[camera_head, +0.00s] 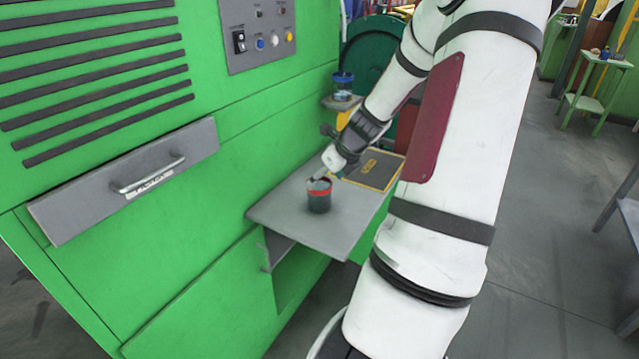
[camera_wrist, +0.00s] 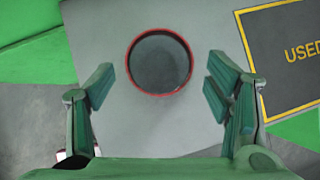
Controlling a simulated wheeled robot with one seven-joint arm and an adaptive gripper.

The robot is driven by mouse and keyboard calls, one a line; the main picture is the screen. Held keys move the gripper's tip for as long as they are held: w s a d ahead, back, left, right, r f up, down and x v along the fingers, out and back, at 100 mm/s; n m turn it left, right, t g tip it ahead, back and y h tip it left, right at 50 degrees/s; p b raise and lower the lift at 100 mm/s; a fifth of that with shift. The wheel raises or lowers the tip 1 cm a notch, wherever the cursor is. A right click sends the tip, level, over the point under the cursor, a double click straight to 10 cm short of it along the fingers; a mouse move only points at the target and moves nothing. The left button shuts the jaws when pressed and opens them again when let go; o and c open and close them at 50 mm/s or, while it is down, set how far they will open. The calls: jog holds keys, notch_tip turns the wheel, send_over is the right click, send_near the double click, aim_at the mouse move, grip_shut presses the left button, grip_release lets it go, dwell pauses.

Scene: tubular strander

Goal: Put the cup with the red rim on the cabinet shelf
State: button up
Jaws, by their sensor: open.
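The cup with the red rim (camera_head: 319,197) is dark grey and stands upright on a grey shelf (camera_head: 335,237) on the side of the green cabinet. In the wrist view I look down into the cup (camera_wrist: 160,62), and its red rim shows as a full ring. My gripper (camera_wrist: 157,90) is open, its green fingers apart on the left and right of the cup in the picture, with nothing held. In the head view my gripper (camera_head: 328,172) is at the cup's rim; its fingers are hard to make out there.
A dark yellow-edged mat (camera_head: 373,169) lies on the shelf's far part. The cabinet has a grey drawer (camera_head: 130,178) with a handle and a control panel (camera_head: 258,35).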

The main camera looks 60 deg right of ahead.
jog(key=a+r+n+g, duration=0.1)
jog(key=a+r+n, duration=0.3)
jog(key=a+n, duration=0.3)
jog(key=a+r+n+g+y, duration=0.1)
jog(key=a+r+n, duration=0.35)
jog(key=a, duration=0.45)
jog(key=a+r+n, duration=0.4)
jog(key=a+n, duration=0.2)
jog(key=a, duration=0.2)
jog(key=s+a+r+n, duration=0.2)
jog(key=s+a+n, duration=0.6)
jog(key=n, duration=0.2)
jog(key=s+a+r+n+g, duration=0.1)
jog(key=s+a+r+n, duration=0.2)
jog(key=s+a+n, duration=0.5)
jog(key=s+n, duration=0.1)
jog(key=n, duration=0.2)
jog(key=shift+a+y, duration=0.3)
